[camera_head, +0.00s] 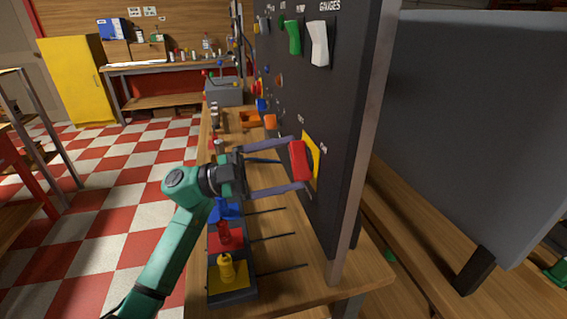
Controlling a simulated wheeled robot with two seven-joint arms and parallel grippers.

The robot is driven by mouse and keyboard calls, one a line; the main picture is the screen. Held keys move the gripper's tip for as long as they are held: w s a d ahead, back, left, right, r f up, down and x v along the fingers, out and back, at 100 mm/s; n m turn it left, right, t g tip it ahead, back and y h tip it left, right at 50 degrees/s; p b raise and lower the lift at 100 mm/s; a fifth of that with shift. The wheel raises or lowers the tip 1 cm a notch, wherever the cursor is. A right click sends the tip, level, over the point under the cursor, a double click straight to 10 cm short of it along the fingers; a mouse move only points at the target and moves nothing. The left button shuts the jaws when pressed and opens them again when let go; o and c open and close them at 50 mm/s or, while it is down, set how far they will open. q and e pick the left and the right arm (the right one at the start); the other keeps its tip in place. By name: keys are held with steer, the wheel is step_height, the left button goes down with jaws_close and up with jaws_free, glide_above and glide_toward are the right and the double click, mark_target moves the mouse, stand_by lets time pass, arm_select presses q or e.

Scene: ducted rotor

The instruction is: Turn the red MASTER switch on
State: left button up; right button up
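The red MASTER switch (299,161) is a red rocker on a yellow plate (313,158), low on the dark upright panel (340,110). My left gripper (297,164) reaches in from the left, with its two long grey fingers apart, one above and one below the red switch. The fingertips are beside the switch's ends; I cannot tell whether they touch it. The switch's lettering is too small to read. My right gripper is not in view.
A green switch (294,37) and a white switch (319,43) sit higher on the panel. A dark tray (232,296) with yellow, red and blue pieces lies on the bench below the gripper. An orange part (250,119) lies farther back. Checkered floor is open at left.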

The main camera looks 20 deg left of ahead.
arm_select(q)
steer(key=shift+c, duration=1)
steer(key=shift+f+m, duration=0.1)
steer(key=shift+m, duration=0.3)
steer(key=m+g+y+b, duration=0.1)
steer(key=m, duration=0.3)
steer(key=m+y+b, duration=0.1)
steer(key=m, duration=0.3)
steer(key=r+m+g+y+b, duration=0.1)
steer(key=m+y, duration=0.1)
steer(key=m, duration=0.1)
steer(key=shift+w+m+g, duration=0.1)
steer(key=shift+m+g, duration=0.2)
steer(key=shift+m, duration=0.1)
steer(key=m+y, duration=0.1)
steer(key=m, duration=0.1)
steer(key=m+y, duration=0.1)
steer(key=m, duration=0.1)
steer(key=shift+r+m+t, duration=0.15)
steer(key=shift+m+t, duration=0.15)
steer(key=shift+t, duration=0.1)
